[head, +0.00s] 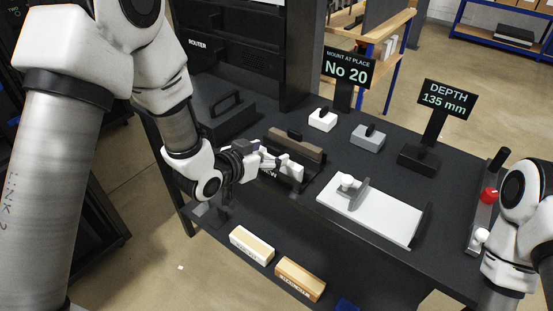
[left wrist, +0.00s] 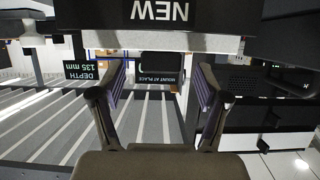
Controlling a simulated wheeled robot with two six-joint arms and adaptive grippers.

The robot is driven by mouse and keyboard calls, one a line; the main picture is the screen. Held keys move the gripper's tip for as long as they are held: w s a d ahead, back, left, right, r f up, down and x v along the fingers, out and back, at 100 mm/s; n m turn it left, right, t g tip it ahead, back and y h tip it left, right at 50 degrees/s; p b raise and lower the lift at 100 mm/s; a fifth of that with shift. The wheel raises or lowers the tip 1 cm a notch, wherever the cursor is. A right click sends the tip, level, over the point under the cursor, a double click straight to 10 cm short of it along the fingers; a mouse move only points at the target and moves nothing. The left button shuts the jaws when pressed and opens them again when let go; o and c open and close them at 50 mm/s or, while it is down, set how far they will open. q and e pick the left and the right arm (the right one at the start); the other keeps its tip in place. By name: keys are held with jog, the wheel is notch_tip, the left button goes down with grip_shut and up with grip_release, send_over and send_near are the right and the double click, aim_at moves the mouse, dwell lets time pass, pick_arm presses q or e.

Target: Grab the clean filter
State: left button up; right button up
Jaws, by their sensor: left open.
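A dark holder (head: 268,174) lettered NEW stands near the left end of the dark table. Its NEW label also shows upside down at the top of the left wrist view (left wrist: 160,12). A pale piece at the holder may be the clean filter, but I cannot tell it from my fingers. My left gripper (head: 277,163) is at the holder, partly covering it.
A brown-topped block (head: 298,146) with a black handle stands just behind. Small white (head: 322,121) and grey (head: 368,138) blocks, a white plate (head: 375,211) and two signs stand to the right. Cream (head: 252,245) and wooden (head: 300,278) blocks lie lower in front.

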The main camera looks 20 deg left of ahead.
pick_arm(q)
jog(key=shift+x, duration=0.9)
jog(key=c, duration=1.3)
jog(key=shift+r, duration=0.15)
